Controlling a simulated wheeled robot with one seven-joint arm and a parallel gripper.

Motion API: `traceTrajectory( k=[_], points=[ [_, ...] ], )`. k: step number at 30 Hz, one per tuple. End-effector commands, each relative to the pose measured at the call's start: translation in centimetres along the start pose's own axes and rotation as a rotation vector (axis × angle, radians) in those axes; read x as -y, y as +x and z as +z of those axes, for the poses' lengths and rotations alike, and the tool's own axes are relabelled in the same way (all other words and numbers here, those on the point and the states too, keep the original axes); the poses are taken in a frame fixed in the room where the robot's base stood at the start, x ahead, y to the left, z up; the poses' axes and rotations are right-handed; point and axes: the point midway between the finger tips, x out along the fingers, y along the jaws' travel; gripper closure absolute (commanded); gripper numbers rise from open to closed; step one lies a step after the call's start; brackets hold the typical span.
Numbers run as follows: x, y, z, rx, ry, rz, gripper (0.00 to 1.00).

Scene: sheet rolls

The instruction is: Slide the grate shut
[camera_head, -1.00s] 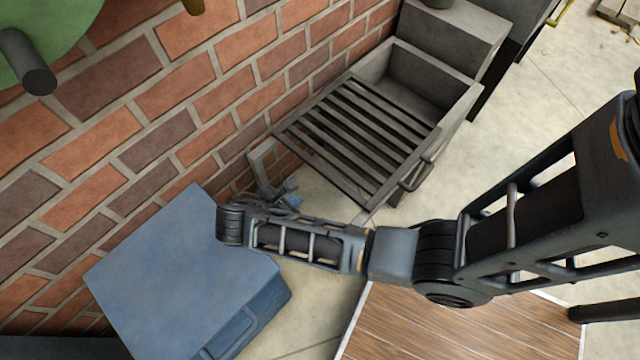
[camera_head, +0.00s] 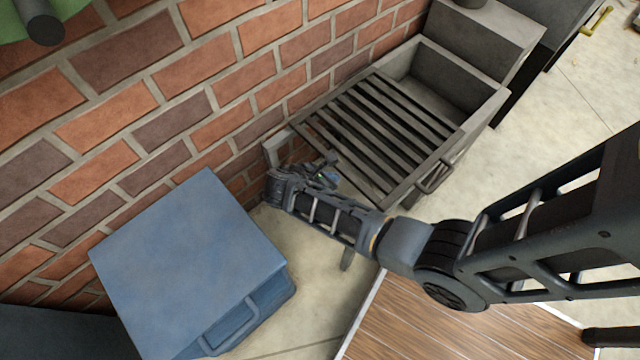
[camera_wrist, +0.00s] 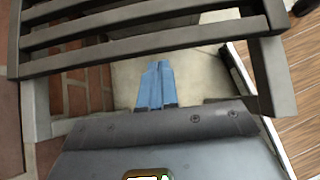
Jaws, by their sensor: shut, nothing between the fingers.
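The grate (camera_head: 372,128) is a dark grey slatted panel on a grey open-topped box (camera_head: 484,120) by the brick wall. The grate juts out past the box's near-left end, and the box is uncovered at its far right end. In the wrist view the grate's slats (camera_wrist: 130,48) cross the top of the picture. My gripper (camera_head: 328,176) is beside the grate's near-left end. Its blue fingers (camera_wrist: 156,84) are together and empty, with their tips close to the outermost slat. I cannot tell whether they touch it.
A bar handle (camera_head: 433,180) is on the box's front side. A blue cabinet (camera_head: 190,260) stands left of my gripper. The brick wall (camera_head: 190,130) runs behind. A wooden surface (camera_head: 430,320) lies in front. Pale floor shows between the cabinet and the box.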

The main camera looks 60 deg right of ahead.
Motion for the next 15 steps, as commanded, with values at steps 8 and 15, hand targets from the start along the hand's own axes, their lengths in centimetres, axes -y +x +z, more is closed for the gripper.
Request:
traceTrajectory(
  k=[8, 15],
  points=[
    [-0.02, 0.88, 0.93, 0.0, 0.0, 0.001, 1.0],
    [-0.03, 0.86, 0.92, 0.0, 0.0, 0.001, 1.0]
  ],
)
